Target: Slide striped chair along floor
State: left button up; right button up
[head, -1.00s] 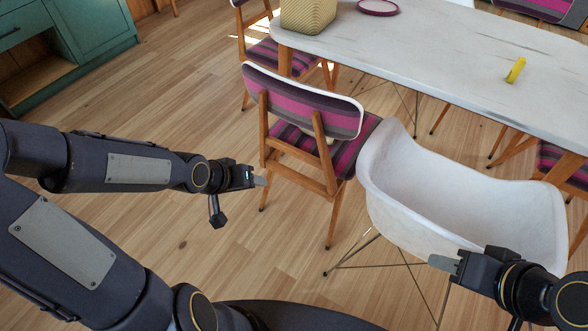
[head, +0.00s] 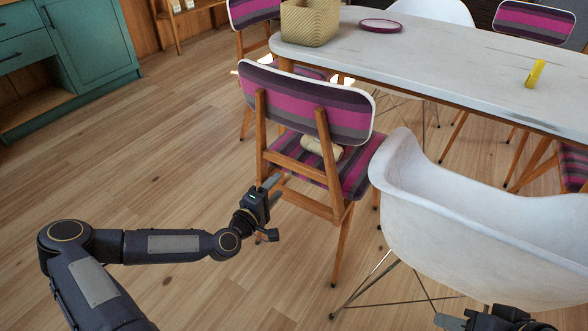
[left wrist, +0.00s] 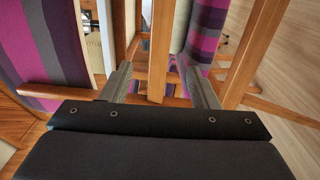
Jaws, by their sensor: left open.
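The striped chair (head: 300,98) has a purple, pink and grey backrest and seat on a wooden frame. It stands upright at the near end of the table, its back towards me. A beige rolled object (head: 320,147) lies on its seat. My left gripper (head: 275,190) is open and empty at the chair's left rear upright, below the backrest. In the left wrist view a wooden upright (left wrist: 160,45) shows in the gap between the two fingers; I cannot tell how deep it sits. My right gripper (head: 440,321) is at the bottom edge, mostly cut off, its jaw opening unclear.
A white shell chair (head: 480,220) with thin metal legs stands close on the right. The white table (head: 430,62) behind holds a woven basket (head: 309,22), a dark red plate (head: 380,25) and a yellow object (head: 535,73). Bare floor (head: 150,170) lies left, before a green cabinet (head: 90,50).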

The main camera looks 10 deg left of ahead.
aim_at(294, 169)
pick_arm(q)
jog(key=b+x, duration=0.2)
jog(key=x, duration=0.8)
jog(key=shift+w+d+f, duration=0.1)
jog(key=shift+w+f, duration=0.05)
jog(key=shift+w, duration=0.05)
jog(key=shift+w+d, duration=0.15)
jog(key=shift+w, duration=0.2)
jog(key=shift+c, duration=0.2)
grip_shut()
dwell(0.4)
